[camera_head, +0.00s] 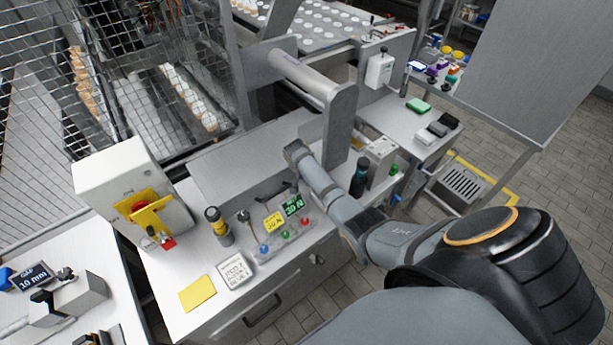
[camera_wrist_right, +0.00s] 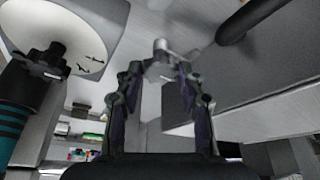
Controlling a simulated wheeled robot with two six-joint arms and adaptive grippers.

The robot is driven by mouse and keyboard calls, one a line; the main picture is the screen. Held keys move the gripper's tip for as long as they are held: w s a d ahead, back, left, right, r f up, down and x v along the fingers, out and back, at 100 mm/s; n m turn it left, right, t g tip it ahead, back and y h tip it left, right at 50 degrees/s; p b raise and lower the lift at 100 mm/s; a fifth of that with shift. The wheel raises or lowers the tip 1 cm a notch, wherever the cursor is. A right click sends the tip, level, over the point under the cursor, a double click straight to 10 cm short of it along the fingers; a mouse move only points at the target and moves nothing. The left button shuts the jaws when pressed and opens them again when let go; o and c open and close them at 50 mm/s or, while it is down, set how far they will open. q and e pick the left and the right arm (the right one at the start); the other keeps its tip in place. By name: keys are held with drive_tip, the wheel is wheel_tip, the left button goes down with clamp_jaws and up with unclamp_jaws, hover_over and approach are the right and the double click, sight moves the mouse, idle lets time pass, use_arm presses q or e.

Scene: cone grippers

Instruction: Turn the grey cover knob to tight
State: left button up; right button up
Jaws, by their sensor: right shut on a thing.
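The grey cover knob (camera_wrist_right: 161,48) shows at the middle of the right wrist view, light grey with short lobes. My right gripper (camera_wrist_right: 163,70) has its two fingers closed in on it from both sides. In the head view my right arm reaches from the right to the grey machine cover (camera_head: 235,160); the knob and fingertips cannot be made out there, probably behind my wrist. Any tight mark beside the knob cannot be read. My left gripper is not in view.
A dark bottle (camera_head: 359,177) stands close beside my right forearm. A panel with coloured buttons (camera_head: 284,234), a yellow-and-black post (camera_head: 217,226) and a white box with a yellow-red switch (camera_head: 130,190) stand on the bench. A black bar (camera_wrist_right: 248,18) passes near the knob.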

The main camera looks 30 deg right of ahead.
drive_tip(key=shift+w+r, duration=0.1)
drive_tip(key=o, duration=1)
drive_tip(key=shift+o, duration=0.9)
drive_tip(key=v, duration=1.2)
